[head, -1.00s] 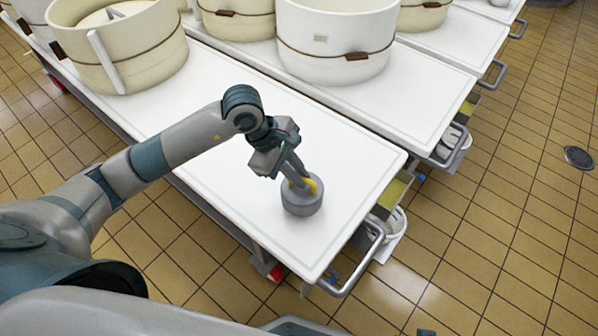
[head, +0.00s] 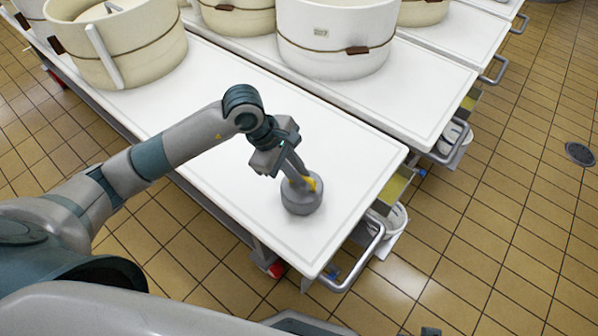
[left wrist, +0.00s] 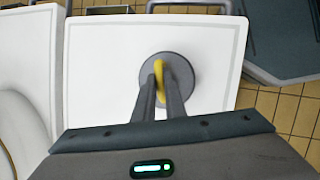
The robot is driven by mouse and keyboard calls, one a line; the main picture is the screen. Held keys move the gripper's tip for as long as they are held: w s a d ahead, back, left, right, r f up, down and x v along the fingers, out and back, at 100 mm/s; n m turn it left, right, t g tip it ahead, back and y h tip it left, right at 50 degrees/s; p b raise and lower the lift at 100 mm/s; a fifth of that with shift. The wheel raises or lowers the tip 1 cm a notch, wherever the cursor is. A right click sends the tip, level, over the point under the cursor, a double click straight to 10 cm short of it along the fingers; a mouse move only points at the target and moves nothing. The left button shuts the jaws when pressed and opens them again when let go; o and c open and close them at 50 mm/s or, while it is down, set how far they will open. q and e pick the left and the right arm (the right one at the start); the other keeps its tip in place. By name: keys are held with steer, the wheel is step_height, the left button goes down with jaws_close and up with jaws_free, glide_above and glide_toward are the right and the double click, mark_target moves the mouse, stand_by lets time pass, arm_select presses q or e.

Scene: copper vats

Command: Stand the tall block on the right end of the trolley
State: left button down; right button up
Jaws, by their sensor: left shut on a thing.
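The white-topped trolley (head: 225,180) runs from the upper left to its right end in the middle of the head view. A grey round piece with a yellow handle (head: 301,198) is at that end, upright. It also shows in the left wrist view (left wrist: 182,66). My left gripper (head: 304,183) is shut on the yellow handle from above; its fingers hide part of the handle. The piece looks to be on the trolley top or just above it; I cannot tell which. I see no clearly tall block. My right gripper is not in view.
A cream round vat (head: 115,45) stands at the trolley's far left. A white vat (head: 336,38) stands on the neighbouring trolley behind. A metal handle (head: 362,262) sticks out from the right end. The top around the grey piece is clear.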

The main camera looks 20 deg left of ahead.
arm_select(q)
steer(key=shift+w+r, duration=0.1)
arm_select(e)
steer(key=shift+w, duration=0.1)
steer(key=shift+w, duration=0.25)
arm_select(q)
steer(key=shift+f+b, duration=0.75)
steer(key=shift+b, duration=0.05)
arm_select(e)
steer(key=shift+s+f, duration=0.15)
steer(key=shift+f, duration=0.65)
